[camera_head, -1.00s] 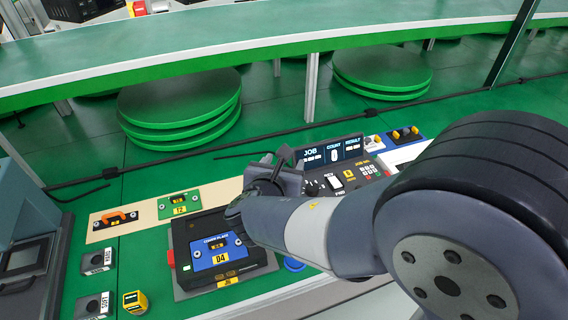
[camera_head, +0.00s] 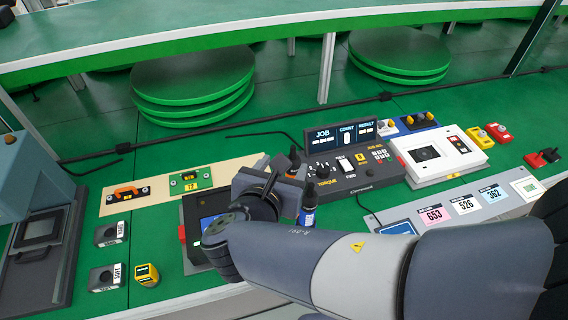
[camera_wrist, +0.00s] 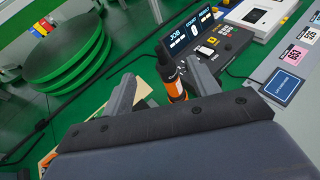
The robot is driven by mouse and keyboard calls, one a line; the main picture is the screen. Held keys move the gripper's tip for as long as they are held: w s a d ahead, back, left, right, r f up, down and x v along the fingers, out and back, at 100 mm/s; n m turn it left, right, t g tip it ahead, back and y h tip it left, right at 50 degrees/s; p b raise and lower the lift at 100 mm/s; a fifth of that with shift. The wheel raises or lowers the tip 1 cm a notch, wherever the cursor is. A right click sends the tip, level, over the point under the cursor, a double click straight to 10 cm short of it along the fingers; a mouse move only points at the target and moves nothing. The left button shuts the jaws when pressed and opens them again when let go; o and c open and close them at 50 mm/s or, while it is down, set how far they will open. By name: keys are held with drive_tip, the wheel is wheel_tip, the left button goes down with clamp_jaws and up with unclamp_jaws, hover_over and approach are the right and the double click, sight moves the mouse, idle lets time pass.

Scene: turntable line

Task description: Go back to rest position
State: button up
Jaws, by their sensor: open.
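My gripper (camera_head: 275,172) is over the green bench, in front of the job panel, with my forearm reaching in from the lower right. In the wrist view its two fingers (camera_wrist: 162,80) are spread apart. A black and orange tool (camera_wrist: 171,80) shows in the gap between them, beyond the fingers; I see no contact. In the head view a dark bottle-like item with a blue label (camera_head: 308,205) stands just right of the gripper.
The job panel (camera_head: 350,160) stands behind the gripper, with a white device (camera_head: 438,152) right of it. Left are a beige board (camera_head: 150,205), grey blocks (camera_head: 107,278), a yellow block (camera_head: 147,275) and a grey machine (camera_head: 40,230). Numbered cards (camera_head: 465,206) lie at right.

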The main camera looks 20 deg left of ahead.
sight(293, 152)
drive_tip(key=shift+f+x, duration=0.15)
drive_tip(key=shift+x, duration=1.45)
drive_tip(key=shift+f+x, duration=0.15)
drive_tip(key=shift+x, duration=1.5)
drive_tip(key=shift+s, duration=0.15)
drive_tip(key=shift+r, duration=0.1)
